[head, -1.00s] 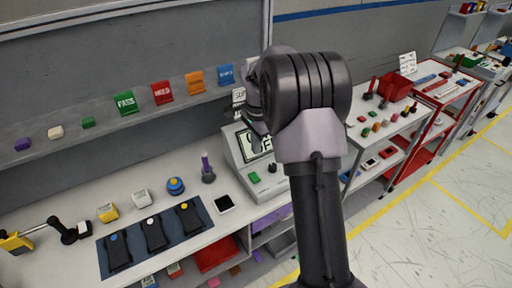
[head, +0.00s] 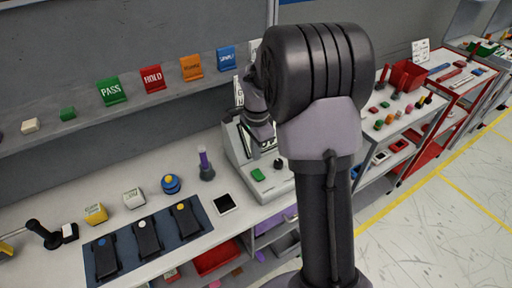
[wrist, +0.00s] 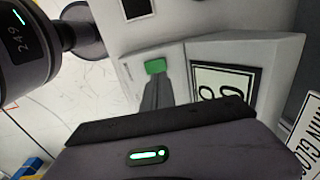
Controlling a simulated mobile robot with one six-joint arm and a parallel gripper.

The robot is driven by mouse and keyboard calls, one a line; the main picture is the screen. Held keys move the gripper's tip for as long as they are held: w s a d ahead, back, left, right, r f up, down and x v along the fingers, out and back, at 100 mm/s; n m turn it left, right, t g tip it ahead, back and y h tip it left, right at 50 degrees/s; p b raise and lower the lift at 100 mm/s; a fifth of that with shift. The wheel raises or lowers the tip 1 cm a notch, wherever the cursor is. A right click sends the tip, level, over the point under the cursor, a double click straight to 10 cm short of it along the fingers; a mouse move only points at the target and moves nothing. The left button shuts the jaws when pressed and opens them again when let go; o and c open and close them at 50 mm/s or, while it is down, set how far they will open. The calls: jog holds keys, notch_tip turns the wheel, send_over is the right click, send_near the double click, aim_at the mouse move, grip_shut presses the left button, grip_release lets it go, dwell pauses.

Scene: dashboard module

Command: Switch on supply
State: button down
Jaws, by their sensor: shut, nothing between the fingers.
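The supply is a light grey console (head: 236,150) with a sloped face, a display, a green button (head: 258,174) and a black knob (head: 278,163). My gripper (head: 264,138) is in front of its display in the head view, partly hiding it. In the wrist view the shut fingers (wrist: 156,80) point at the console, their tips overlapping the lower edge of the green button (wrist: 155,66). I cannot tell whether they touch it. The display (wrist: 225,82) is to the right there, partly covered by my gripper body. The knob does not show in the wrist view.
A dark-screened white device (head: 225,204) lies left of the console. Signs stand on the shelf above. A cart (head: 400,110) stands right.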

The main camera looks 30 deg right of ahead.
aim_at(256, 173)
notch_tip(256, 173, down, 8)
jog(key=shift+w+r+b, duration=0.15)
jog(key=shift+r+b, duration=0.1)
jog(key=shift+b, duration=0.8)
jog(key=shift+w+f, duration=0.1)
jog(key=shift+f, duration=0.15)
jog(key=shift+s, duration=0.2)
jog(key=shift+s+d+r+b, duration=0.1)
jog(key=shift+s+r+b, duration=0.2)
jog(key=shift+s, duration=0.35)
jog(key=shift+w, duration=0.1)
notch_tip(256, 173, up, 14)
jog(key=p, duration=0.6)
jog(key=shift+s, duration=0.25)
